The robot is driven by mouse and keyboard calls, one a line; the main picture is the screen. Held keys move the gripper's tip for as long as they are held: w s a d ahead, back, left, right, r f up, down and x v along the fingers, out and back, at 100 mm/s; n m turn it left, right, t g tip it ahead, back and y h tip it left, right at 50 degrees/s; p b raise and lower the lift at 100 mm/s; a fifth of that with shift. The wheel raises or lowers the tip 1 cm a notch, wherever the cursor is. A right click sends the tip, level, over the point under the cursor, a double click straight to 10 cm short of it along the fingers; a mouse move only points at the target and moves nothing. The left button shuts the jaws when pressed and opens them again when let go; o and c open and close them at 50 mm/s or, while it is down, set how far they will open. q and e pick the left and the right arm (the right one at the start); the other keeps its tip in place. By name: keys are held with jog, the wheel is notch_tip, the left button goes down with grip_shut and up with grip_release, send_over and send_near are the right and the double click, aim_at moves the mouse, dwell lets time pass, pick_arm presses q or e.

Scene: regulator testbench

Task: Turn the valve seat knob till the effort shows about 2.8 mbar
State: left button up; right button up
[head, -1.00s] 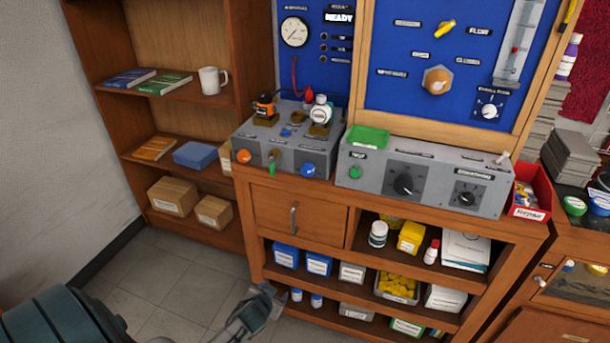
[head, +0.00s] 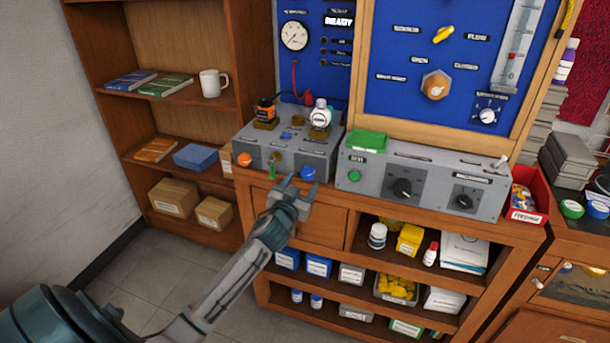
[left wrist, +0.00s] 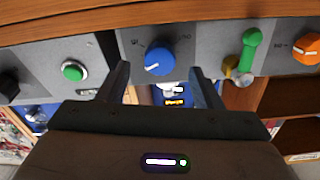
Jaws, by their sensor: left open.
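A blue knob (head: 308,173) sits on the front of the grey box (head: 331,160) on the bench; its label is too small to read, so I cannot confirm it is the valve seat knob. My left gripper (head: 300,184) is open and empty in front of that box, just below and left of the blue knob. In the left wrist view, the blue knob (left wrist: 158,60) shows between the two fingers, apart from both. A dark display (head: 339,20) reads READY; no effort value is legible. My right gripper is not in view.
Left of the blue knob are a green lever (head: 272,172) and an orange knob (head: 245,158). A second grey box (head: 425,180) with a green button and dark dials stands to the right. Bottles stand on top of the left box. The floor at left is clear.

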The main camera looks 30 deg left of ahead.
aim_at(306, 176)
pick_arm(q)
jog(key=shift+p+x, duration=0.3)
jog(key=shift+x, duration=1.5)
jog(key=c, duration=1)
jog(key=shift+m, duration=0.7)
jog(key=o, duration=1)
jog(key=shift+s, duration=0.1)
